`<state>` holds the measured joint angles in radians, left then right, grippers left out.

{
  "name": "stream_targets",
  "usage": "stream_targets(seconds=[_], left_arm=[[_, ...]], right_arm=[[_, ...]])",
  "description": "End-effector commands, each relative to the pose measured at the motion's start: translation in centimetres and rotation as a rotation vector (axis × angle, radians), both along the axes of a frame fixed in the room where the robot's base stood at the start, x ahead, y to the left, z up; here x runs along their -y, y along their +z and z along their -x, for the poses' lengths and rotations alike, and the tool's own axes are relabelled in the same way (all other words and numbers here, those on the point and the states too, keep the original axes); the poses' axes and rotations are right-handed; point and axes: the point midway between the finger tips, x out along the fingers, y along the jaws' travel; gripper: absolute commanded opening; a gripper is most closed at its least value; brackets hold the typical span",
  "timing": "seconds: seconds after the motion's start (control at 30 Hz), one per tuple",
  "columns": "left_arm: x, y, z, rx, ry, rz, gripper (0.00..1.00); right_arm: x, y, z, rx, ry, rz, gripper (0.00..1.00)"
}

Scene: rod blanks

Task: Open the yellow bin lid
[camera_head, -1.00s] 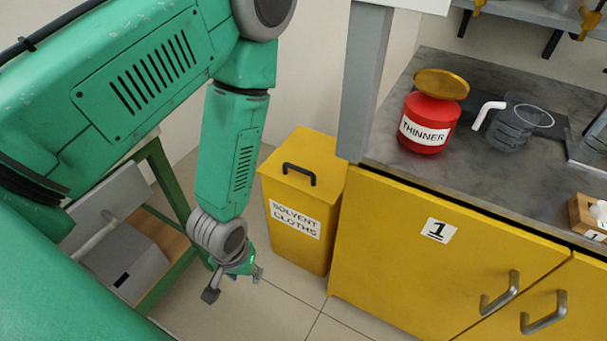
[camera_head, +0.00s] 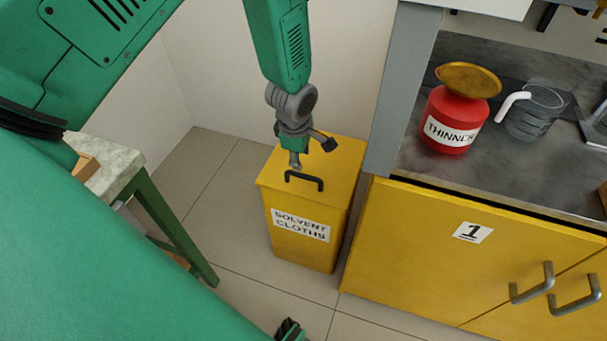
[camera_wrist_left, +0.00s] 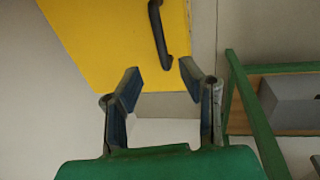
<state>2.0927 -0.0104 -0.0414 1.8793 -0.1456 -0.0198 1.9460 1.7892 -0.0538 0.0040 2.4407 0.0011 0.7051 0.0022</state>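The yellow bin (camera_head: 299,251), labelled SOLVENT CLOTHS, stands on the floor left of the yellow cabinet. Its flat lid (camera_head: 335,165) is closed and has a black bar handle (camera_head: 305,180) near the front edge. My left gripper (camera_head: 312,150) hangs over the lid, just behind the handle in the picture. In the left wrist view its two fingers (camera_wrist_left: 160,85) are spread and empty. The handle (camera_wrist_left: 158,35) lies beyond the fingertips there, on the yellow lid (camera_wrist_left: 105,40), not between the fingers. A dark piece at the bottom edge looks like my right gripper (camera_head: 290,330), mostly cut off.
A grey post (camera_head: 403,90) and the yellow cabinet (camera_head: 430,260) stand close to the bin's right. The counter holds a red thinner can (camera_head: 453,120) and a clear jug (camera_head: 533,112). A green-legged table (camera_head: 172,228) is at left. Floor between it and the bin is clear.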

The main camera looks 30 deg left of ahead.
Motion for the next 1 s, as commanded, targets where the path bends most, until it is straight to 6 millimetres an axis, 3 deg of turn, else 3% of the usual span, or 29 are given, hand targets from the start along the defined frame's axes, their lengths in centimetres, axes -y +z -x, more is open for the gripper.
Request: stream_targets(seconds=[0.03, 0.2, 0.4, 0.83, 0.87, 0.93, 1.0], left_arm=[[-0.2, -1.6, -0.1, -0.002, 0.0, 0.0, 0.34], [-0.3, -5.0, -0.8, -0.002, -0.001, 0.0, 0.34], [-0.2, -7.6, -1.3, -0.001, -0.001, -0.003, 0.34], [-0.5, -8.6, -1.6, 0.0, 0.0, 0.001, 0.34], [-0.5, -8.6, -1.6, 0.0, 0.0, 0.001, 0.31], [-0.5, -8.6, -1.6, 0.0, -0.001, 0.001, 0.06], [-0.4, -8.6, -1.6, 0.001, -0.001, 0.0, 0.0]], right_arm=[[0.0, -0.6, 0.0, 0.0, 0.001, 0.0, 0.4], [-0.1, -1.4, 0.0, 0.0, 0.001, -0.001, 0.4], [-0.1, -2.0, 0.0, 0.0, 0.001, -0.001, 0.4], [0.0, -2.2, 0.0, 0.0, 0.001, -0.001, 0.4], [0.0, -2.2, 0.0, 0.0, 0.001, -0.001, 0.4], [-0.1, -2.2, 0.0, 0.0, 0.001, -0.001, 0.4], [-0.1, -2.2, 0.0, 0.0, 0.001, -0.001, 0.4]])
